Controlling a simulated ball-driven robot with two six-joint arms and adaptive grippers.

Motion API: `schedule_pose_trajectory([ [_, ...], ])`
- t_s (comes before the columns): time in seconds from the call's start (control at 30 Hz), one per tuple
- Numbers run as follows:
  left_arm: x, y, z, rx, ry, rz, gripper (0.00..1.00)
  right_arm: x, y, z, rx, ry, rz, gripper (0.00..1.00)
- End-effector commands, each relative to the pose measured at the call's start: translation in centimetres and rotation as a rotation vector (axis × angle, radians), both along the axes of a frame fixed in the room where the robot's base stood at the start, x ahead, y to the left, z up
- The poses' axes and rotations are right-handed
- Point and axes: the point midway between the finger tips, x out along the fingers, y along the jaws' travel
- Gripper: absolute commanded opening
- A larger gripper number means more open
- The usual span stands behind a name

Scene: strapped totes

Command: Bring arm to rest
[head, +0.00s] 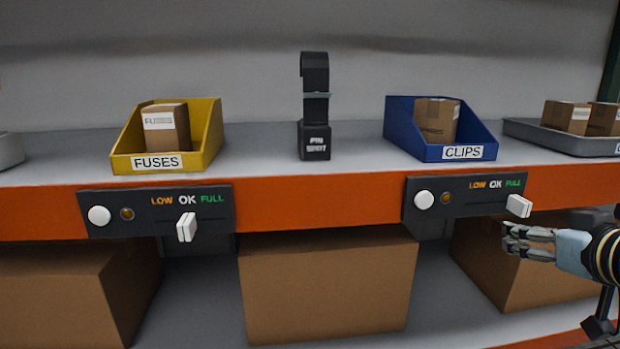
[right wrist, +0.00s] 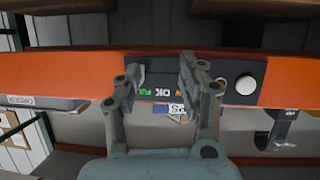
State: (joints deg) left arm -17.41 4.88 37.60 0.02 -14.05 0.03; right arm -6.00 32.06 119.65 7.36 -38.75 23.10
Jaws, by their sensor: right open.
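My right gripper (head: 508,240) is open and empty in the head view, in front of the shelf edge, just below the right panel (head: 462,200). My left gripper is not in view.
A yellow FUSES bin (head: 118,163) and a blue CLIPS bin (head: 400,128) stand on the shelf, each holding a carton. A black device (head: 314,105) stands between them. A grey tray (head: 530,130) with cartons is at right. Large cartons (head: 330,285) fill the lower shelf.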

Motion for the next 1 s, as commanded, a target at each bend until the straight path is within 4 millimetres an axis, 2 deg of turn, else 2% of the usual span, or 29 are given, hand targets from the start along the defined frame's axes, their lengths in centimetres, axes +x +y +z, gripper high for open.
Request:
schedule_pose_trajectory([
  [0.03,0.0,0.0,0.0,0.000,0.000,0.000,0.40,-2.8,1.4,-2.8,-0.004,0.100,-0.012,0.40],
  [0.1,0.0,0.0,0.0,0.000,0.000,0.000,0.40,-6.8,2.8,-6.0,-0.026,0.241,-0.025,0.40],
  [0.23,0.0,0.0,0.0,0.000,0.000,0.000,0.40,-13.5,4.7,-9.8,-0.056,0.462,-0.034,0.40],
  [0.43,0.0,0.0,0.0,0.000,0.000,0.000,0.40,-21.4,6.7,-12.3,-0.076,0.705,-0.028,0.40],
  [0.7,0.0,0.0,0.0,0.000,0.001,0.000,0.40,-30.3,8.7,-13.0,-0.075,0.965,-0.007,0.40],
  [0.73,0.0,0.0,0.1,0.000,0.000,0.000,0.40,-30.8,8.8,-13.3,-0.076,0.987,-0.005,0.40],
  [0.8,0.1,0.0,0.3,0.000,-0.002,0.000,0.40,-30.1,8.5,-15.5,-0.078,0.988,-0.008,0.40],
  [1.0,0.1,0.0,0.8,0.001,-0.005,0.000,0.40,-29.6,7.9,-21.1,-0.075,1.007,-0.014,0.40],
])
